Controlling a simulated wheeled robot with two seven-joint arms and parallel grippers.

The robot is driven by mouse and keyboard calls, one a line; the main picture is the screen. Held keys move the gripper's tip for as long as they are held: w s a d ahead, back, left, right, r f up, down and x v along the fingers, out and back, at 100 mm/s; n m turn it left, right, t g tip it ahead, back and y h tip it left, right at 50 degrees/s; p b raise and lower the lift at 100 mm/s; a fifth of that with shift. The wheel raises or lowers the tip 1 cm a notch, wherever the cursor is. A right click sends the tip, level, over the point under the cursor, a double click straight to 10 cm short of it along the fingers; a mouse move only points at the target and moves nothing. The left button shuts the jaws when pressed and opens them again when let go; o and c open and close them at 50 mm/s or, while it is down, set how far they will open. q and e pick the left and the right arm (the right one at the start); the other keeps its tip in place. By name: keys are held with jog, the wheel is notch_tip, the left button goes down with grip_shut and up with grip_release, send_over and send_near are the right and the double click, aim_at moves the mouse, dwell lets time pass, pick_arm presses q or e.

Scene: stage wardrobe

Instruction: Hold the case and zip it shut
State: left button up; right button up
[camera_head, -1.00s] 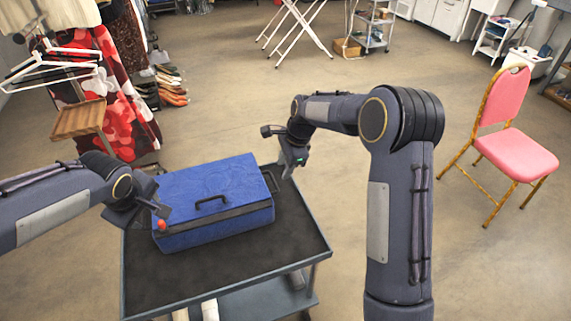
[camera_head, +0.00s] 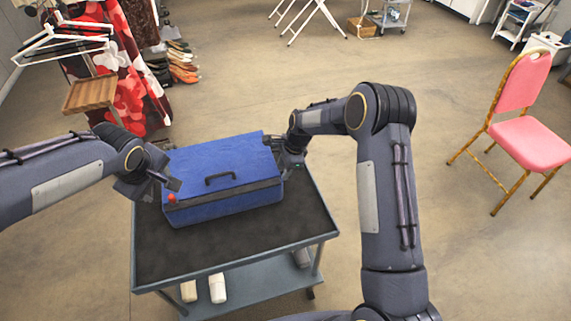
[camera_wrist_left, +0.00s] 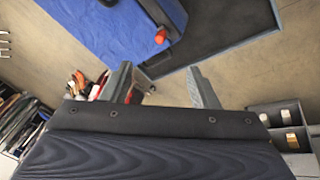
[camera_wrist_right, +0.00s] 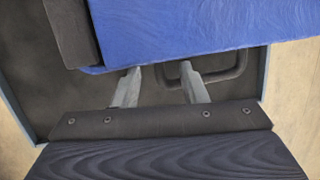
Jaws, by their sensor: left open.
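The blue case (camera_head: 225,175) lies flat on the cart with its lid down, and a dark band runs along its front side. A black carrying handle (camera_head: 220,179) is on its lid. A red zip pull (camera_head: 172,198) sits at its front left corner and also shows in the left wrist view (camera_wrist_left: 160,36). My left gripper (camera_head: 176,184) is open and empty close to this pull. My right gripper (camera_head: 280,150) is at the case's right side. In the right wrist view its fingers (camera_wrist_right: 160,72) are apart, beside a dark side loop (camera_wrist_right: 240,72).
The cart top (camera_head: 235,245) is dark, raised at its rim and clear in front of the case. White rolls (camera_head: 217,288) lie on its lower shelf. A wooden stand (camera_head: 90,95) and clothes rack are behind left. A pink chair (camera_head: 525,135) stands right, with open floor between.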

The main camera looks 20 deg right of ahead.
aim_at(173, 200)
jog(key=c, duration=0.8)
pick_arm(q)
jog(key=c, duration=0.8)
pick_arm(e)
grip_shut()
pick_arm(q)
jog(key=shift+w+a, duration=0.15)
jog(key=shift+a, duration=0.05)
jog(key=shift+c, duration=1)
jog(key=w+a+n+g, duration=0.1)
jog(key=w+a+n, duration=0.1)
jog(key=w+a+f+n+g+h, duration=0.1)
jog(key=w+a+n+g, duration=0.1)
jog(key=a, duration=0.1)
jog(key=w+a+n+g+h, duration=0.1)
jog(key=w+a+n, duration=0.1)
jog(key=a, duration=0.1)
jog(key=shift+w+f+n+g, duration=0.1)
jog(key=shift+f+n+g, duration=0.2)
jog(key=shift+f, duration=0.05)
grip_shut()
jog(key=shift+n+h, duration=0.3)
jog(key=shift+h, duration=0.1)
jog(key=x, duration=0.3)
jog(key=d+x, duration=0.1)
jog(key=x, duration=0.6)
jog(key=shift+d, duration=1)
